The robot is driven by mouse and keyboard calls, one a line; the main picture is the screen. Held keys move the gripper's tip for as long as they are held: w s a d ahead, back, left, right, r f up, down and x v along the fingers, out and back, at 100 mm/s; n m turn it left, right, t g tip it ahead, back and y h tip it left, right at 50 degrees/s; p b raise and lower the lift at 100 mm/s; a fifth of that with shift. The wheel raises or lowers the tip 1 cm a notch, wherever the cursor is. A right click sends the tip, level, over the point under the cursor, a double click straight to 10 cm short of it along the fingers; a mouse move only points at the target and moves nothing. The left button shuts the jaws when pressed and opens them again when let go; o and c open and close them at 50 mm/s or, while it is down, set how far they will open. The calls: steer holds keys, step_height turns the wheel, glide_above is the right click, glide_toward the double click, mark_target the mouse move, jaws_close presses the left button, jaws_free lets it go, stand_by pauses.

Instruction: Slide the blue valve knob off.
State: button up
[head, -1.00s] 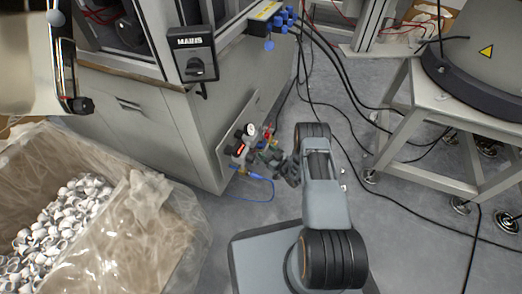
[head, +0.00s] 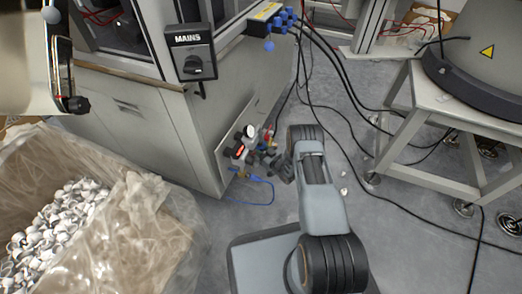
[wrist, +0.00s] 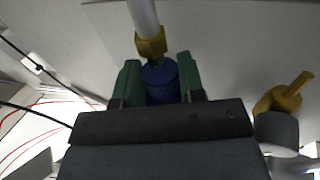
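The blue valve knob (wrist: 160,80) shows in the wrist view, directly below a brass fitting (wrist: 151,46) on a pale pipe. My gripper (wrist: 159,84) has its two green fingers on either side of the knob, with no clear gap to it. The knob's lower end is hidden by the gripper body. The knob appears to meet the brass fitting. In the head view my gripper (head: 277,166) is at the valve panel (head: 228,152) low on the cabinet side, and the knob cannot be made out there.
A pressure gauge (head: 250,131) sits on the panel. A brass part (wrist: 284,95) is right of my gripper in the wrist view. A blue hose (head: 262,202) loops below the panel. A bag-lined bin of white caps (head: 60,225) stands left. Black cables (head: 340,150) cross the floor.

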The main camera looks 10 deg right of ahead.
jaws_close()
steer(key=shift+f, duration=1.2)
steer(key=o, duration=0.5)
jaws_free()
steer(key=p+v, duration=0.5)
steer(key=v, duration=0.8)
steer(key=shift+s+d, duration=0.2)
steer(key=shift+s, duration=0.1)
steer(key=shift+f, duration=0.1)
